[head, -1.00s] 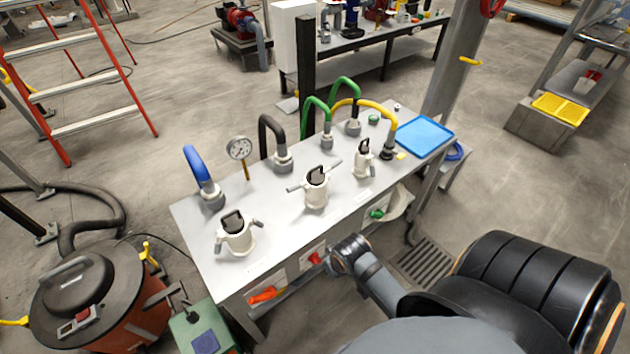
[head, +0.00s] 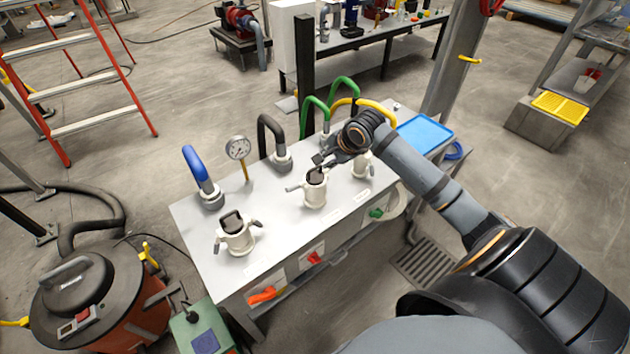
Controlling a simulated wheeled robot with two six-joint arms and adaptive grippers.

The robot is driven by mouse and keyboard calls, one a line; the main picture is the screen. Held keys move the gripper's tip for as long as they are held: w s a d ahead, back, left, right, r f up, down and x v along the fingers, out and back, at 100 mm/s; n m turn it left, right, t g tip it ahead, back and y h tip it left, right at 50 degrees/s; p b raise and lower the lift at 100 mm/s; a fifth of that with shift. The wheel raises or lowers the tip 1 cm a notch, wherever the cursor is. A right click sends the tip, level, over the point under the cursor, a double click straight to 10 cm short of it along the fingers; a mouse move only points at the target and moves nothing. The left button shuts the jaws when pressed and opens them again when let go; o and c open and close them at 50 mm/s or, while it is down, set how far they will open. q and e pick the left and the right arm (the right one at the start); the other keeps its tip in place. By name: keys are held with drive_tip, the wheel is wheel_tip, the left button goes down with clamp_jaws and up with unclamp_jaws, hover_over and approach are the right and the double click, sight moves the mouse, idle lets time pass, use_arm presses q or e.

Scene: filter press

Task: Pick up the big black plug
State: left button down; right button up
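Three white fittings with side levers stand on the grey bench, each with a black plug in its top in the earlier view. The left black plug (head: 232,220) and the middle black plug (head: 315,174) look larger than the right one. My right gripper (head: 323,160) is just above and behind the middle plug, pointing left. It is small in the view; I cannot tell its opening or whether it touches the plug. My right arm hides the top of the right fitting (head: 361,165). My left gripper is out of view.
The bench (head: 275,240) also carries a blue hose (head: 195,165), a gauge (head: 238,148), a black hose (head: 268,130), green hoses (head: 345,85) and a blue tray (head: 425,134). The bench front between the left and middle fittings is clear.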

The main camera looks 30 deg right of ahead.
sight(315, 168)
drive_tip(key=x, duration=1)
drive_tip(key=shift+w+a+f, duration=0.1)
drive_tip(key=shift+w+f, duration=0.1)
drive_tip(key=shift+f, duration=0.05)
drive_tip(key=shift+s, duration=0.1)
clamp_jaws()
